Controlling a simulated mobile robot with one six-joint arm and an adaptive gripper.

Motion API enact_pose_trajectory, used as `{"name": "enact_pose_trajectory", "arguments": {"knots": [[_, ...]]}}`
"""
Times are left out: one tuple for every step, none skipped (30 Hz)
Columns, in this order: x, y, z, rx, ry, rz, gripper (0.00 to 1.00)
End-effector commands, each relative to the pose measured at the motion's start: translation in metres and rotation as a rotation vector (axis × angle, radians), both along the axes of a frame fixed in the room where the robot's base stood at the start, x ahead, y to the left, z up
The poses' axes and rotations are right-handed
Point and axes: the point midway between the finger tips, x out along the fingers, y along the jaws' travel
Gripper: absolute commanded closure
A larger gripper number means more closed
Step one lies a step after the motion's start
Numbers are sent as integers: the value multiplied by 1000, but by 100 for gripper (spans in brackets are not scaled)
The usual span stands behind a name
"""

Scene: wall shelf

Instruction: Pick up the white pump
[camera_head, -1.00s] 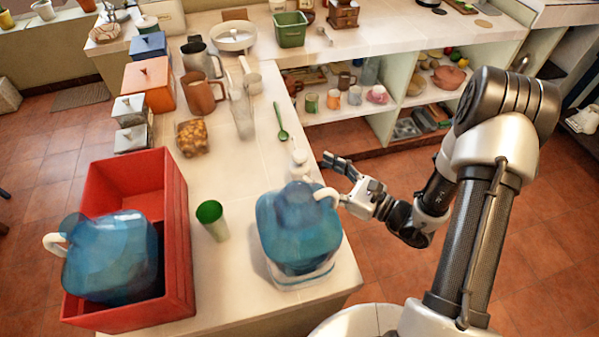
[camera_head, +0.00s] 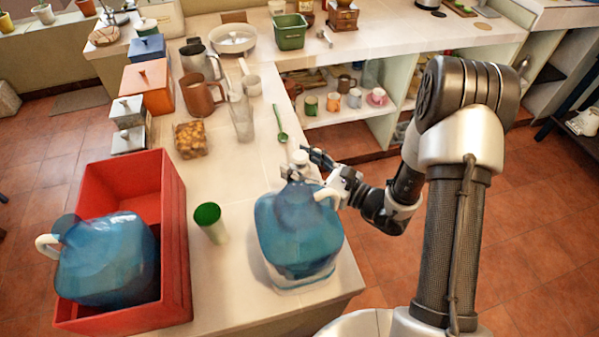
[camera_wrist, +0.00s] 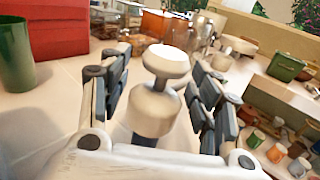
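In the wrist view the white pump (camera_wrist: 155,108) has a rounded knob over a wider body and sits between my fingers. My gripper (camera_head: 302,167) is open around the pump. In the wrist view my gripper (camera_wrist: 162,72) has one finger on each side of it, with visible gaps.
The blue jug (camera_head: 295,235) stands close in front of my gripper. A green cup (camera_head: 210,222) and a red crate (camera_head: 178,250) holding another blue jug (camera_head: 110,262) are to the left. A green spoon (camera_head: 280,125) and a clear glass (camera_head: 241,120) lie beyond the pump.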

Motion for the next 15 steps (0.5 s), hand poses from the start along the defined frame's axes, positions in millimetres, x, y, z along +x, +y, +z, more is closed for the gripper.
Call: {"name": "enact_pose_trajectory", "arguments": {"knots": [[0,0,0,0,0,0,49],[0,0,0,0,0,0,51],[0,0,0,0,0,0,54],[0,0,0,0,0,0,56],[0,0,0,0,0,0,58],[0,0,0,0,0,0,60],[0,0,0,0,0,0,62],[0,0,0,0,0,0,64],[0,0,0,0,0,0,67],[0,0,0,0,0,0,69],[0,0,0,0,0,0,71],[0,0,0,0,0,0,74],[0,0,0,0,0,0,76],[0,0,0,0,0,0,78],[0,0,0,0,0,0,80]]}}
